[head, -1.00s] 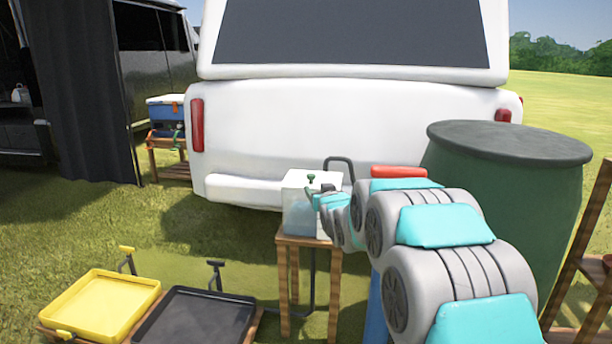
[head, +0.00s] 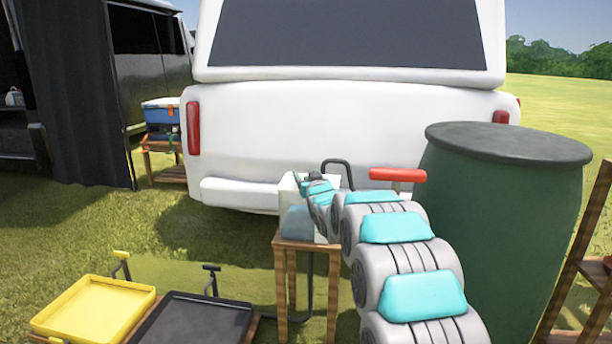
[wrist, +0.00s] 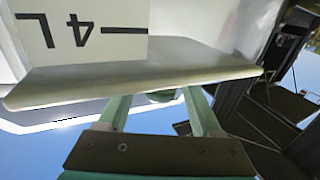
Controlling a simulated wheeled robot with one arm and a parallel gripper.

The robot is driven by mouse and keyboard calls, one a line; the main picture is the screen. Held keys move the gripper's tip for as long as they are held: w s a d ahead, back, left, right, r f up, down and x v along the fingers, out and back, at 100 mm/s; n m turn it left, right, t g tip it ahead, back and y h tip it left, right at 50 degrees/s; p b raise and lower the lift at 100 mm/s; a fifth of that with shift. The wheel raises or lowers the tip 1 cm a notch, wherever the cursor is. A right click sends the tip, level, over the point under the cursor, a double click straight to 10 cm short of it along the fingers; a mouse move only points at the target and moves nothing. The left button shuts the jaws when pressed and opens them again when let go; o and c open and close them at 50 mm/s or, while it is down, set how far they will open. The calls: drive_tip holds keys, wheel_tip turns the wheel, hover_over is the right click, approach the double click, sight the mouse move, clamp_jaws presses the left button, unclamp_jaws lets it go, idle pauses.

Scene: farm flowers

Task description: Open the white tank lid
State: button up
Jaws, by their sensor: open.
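The white tank (head: 291,190) stands on a small wooden stand behind the vehicle, with bluish contents showing low in it. My gripper (head: 312,176) is at the top of the tank and hides most of its lid in the head view. The wrist view looks upside down at the tank (wrist: 200,30), with a "4 L" label and the pale lid rim (wrist: 130,80). My open gripper (wrist: 158,100) also shows there, its two green fingers reaching to the lid rim. A green knob (wrist: 160,97) partly shows between the fingers; whether they touch it cannot be told.
The wooden stand (head: 306,244) holds the tank. A green barrel (head: 500,220) with a dark top stands to the right. A red handle (head: 397,174) rises behind my arm. Yellow (head: 95,308) and black (head: 195,322) trays lie front left. The white vehicle (head: 350,130) is close behind.

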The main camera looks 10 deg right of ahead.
drive_tip(key=shift+w, duration=0.6)
clamp_jaws()
idle(1.1)
